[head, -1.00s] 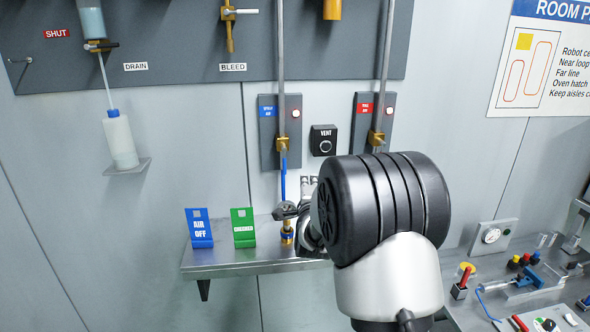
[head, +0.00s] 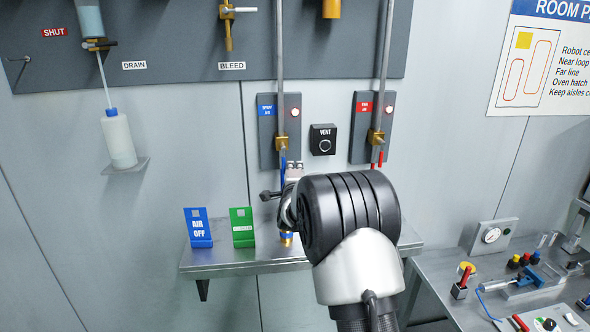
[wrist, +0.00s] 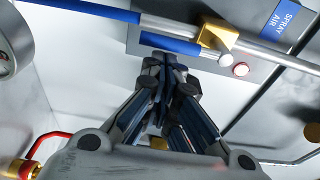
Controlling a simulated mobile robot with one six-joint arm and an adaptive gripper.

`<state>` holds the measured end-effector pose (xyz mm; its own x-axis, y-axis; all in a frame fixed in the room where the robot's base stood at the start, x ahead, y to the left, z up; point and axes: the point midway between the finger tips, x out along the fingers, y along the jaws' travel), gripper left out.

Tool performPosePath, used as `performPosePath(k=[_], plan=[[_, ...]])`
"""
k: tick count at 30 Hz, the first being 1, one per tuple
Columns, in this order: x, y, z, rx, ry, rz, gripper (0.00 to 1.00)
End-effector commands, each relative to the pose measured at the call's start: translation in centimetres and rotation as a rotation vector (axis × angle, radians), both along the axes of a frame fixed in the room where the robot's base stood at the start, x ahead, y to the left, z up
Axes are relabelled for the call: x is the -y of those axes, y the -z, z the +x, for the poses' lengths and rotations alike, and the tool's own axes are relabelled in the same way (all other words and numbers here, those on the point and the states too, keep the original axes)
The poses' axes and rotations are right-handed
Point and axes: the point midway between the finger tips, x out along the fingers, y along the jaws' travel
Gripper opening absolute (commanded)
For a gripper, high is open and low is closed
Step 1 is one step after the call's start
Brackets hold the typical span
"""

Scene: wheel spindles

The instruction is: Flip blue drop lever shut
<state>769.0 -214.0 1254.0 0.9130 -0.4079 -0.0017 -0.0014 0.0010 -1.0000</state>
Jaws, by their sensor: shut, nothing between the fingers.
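The blue drop lever (wrist: 172,43) lies close alongside the spray air pipe in the wrist view, below the brass valve body (wrist: 218,38) in the room. In the head view only a bit of blue (head: 283,170) shows under the brass valve (head: 282,143); my wrist hides the rest. My gripper (wrist: 165,65) is shut and empty, its fingertips right at the lever's free end. I cannot tell whether they touch it. In the head view the fingertips (head: 293,166) show just right of the lever.
The spray air panel (head: 267,122) has a lit red lamp (head: 295,112). The vent button (head: 323,140) and a second, red-levered valve (head: 375,137) stand to the right. A steel shelf (head: 225,261) below holds the blue AIR OFF sign (head: 198,228) and a green sign (head: 242,228).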

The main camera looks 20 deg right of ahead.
Motion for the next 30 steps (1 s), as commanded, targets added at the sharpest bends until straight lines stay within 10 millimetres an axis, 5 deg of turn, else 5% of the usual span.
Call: performPosePath(k=[30], plan=[[-0.68,0.39,0.79,0.035,-0.001,0.118,0.0]])
